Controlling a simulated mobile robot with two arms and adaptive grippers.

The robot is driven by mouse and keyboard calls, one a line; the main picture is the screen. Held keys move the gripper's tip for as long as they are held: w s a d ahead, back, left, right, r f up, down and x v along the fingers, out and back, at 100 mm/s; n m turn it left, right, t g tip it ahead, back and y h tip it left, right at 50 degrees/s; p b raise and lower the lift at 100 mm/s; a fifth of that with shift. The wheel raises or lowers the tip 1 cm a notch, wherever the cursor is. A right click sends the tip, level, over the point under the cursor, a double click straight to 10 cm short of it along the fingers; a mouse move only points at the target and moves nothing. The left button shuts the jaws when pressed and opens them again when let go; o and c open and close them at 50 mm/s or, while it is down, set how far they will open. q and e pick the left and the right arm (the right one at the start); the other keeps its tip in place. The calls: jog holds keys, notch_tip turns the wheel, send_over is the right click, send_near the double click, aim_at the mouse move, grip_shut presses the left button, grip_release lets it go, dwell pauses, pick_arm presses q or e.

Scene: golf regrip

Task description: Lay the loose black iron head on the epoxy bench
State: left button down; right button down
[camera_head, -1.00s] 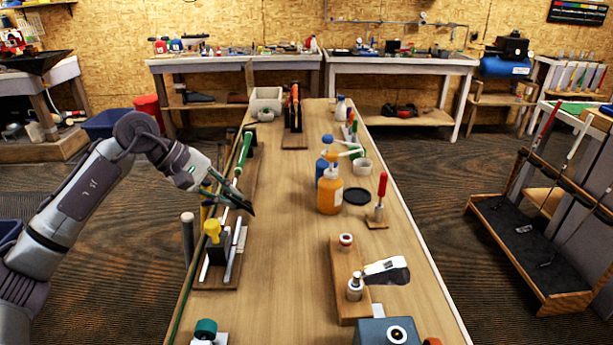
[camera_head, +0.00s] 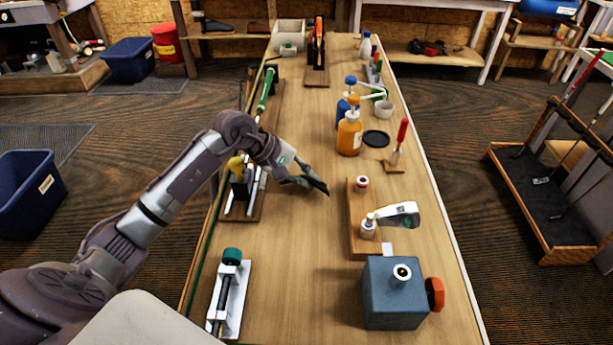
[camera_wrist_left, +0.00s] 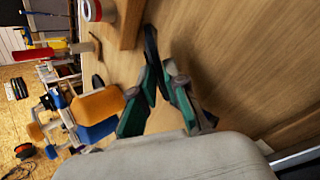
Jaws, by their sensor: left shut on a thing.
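My left gripper (camera_head: 303,178) is over the middle of the long wooden bench (camera_head: 290,235). It is shut on a thin black piece (camera_head: 319,186), which looks like the loose iron head. In the left wrist view the black piece (camera_wrist_left: 151,50) stands out past the green fingers (camera_wrist_left: 164,85), seen nearly edge-on. Part of it is hidden between the fingers. It appears to be above the wood; I cannot tell whether it touches. My right gripper is not in view.
A wooden jig (camera_head: 357,235) with a silver-white head (camera_head: 402,214) stands right of the gripper. Behind are an orange pump bottle (camera_head: 349,137) and a black disc (camera_head: 376,138). A blue-grey block (camera_head: 393,295) and a white clamp (camera_head: 232,300) stand nearer. Bare wood lies between them.

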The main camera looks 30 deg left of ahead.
pick_arm(q)
jog(key=shift+f, duration=0.55)
jog(key=shift+f, duration=0.2)
jog(key=c, duration=1.5)
grip_release()
jog(key=shift+r, duration=0.1)
